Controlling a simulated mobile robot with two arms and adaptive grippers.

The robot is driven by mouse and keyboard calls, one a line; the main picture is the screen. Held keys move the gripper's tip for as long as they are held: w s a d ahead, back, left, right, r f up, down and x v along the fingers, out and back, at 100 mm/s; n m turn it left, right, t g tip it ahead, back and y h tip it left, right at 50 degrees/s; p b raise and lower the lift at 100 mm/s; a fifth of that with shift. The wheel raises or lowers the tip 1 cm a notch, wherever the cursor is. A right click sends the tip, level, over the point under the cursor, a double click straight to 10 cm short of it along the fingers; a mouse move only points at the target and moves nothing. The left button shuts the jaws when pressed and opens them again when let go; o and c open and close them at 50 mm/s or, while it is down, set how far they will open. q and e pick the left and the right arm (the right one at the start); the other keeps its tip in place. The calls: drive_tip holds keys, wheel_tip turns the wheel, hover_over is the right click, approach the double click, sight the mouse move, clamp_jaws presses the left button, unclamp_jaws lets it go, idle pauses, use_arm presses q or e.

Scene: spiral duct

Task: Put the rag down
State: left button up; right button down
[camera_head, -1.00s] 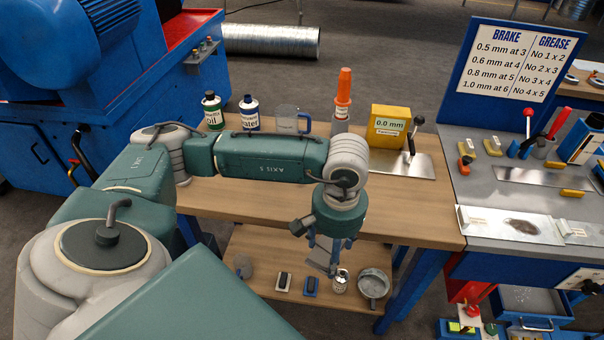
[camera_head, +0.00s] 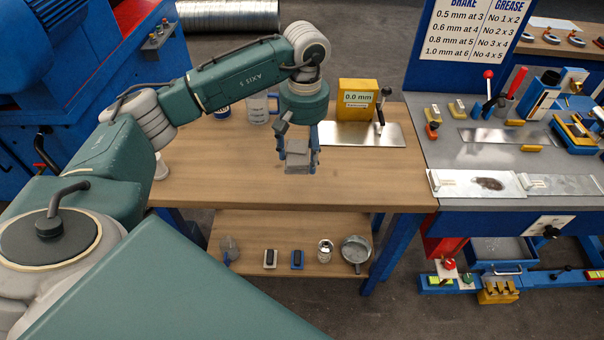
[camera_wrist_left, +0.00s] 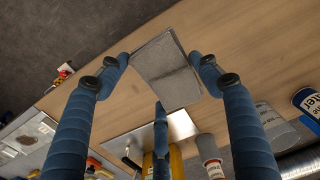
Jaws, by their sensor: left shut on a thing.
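The rag (camera_head: 298,160) is a grey folded cloth, held between the fingertips of my left gripper (camera_head: 298,148). In the left wrist view the rag (camera_wrist_left: 166,72) shows as a flat grey piece with a fold line, gripped by the blue fingers (camera_wrist_left: 158,75). The gripper points down over the middle of the wooden table top (camera_head: 240,185). I cannot tell for sure whether the rag touches the wood. My right gripper is not in view.
A yellow gauge box (camera_head: 358,98) on a metal plate (camera_head: 365,134) stands right behind the gripper. A clear measuring jug (camera_head: 257,108) is behind to the left. The front of the table top is bare. A lower shelf (camera_head: 285,232) holds several small items.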

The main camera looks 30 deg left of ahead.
use_arm(q)
drive_tip(key=p, duration=0.1)
hover_over(302, 186)
wheel_tip(302, 186, down, 6)
drive_tip(key=shift+f, duration=0.2)
wheel_tip(302, 186, down, 3)
drive_tip(key=shift+w+d+f+p, duration=0.1)
drive_tip(key=shift+f+p, duration=0.05)
drive_tip(key=shift+p, duration=0.45)
drive_tip(key=shift+f, duration=0.2)
drive_tip(key=o, duration=0.6)
drive_tip(key=shift+f, duration=0.1)
drive_tip(key=o, duration=0.4)
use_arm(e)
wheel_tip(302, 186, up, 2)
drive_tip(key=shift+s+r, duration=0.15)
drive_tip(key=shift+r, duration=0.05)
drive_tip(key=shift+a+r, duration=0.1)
use_arm(q)
wheel_tip(302, 186, up, 11)
drive_tip(key=b, duration=0.4)
drive_tip(key=shift+w, duration=0.1)
drive_tip(key=shift+r, duration=0.7)
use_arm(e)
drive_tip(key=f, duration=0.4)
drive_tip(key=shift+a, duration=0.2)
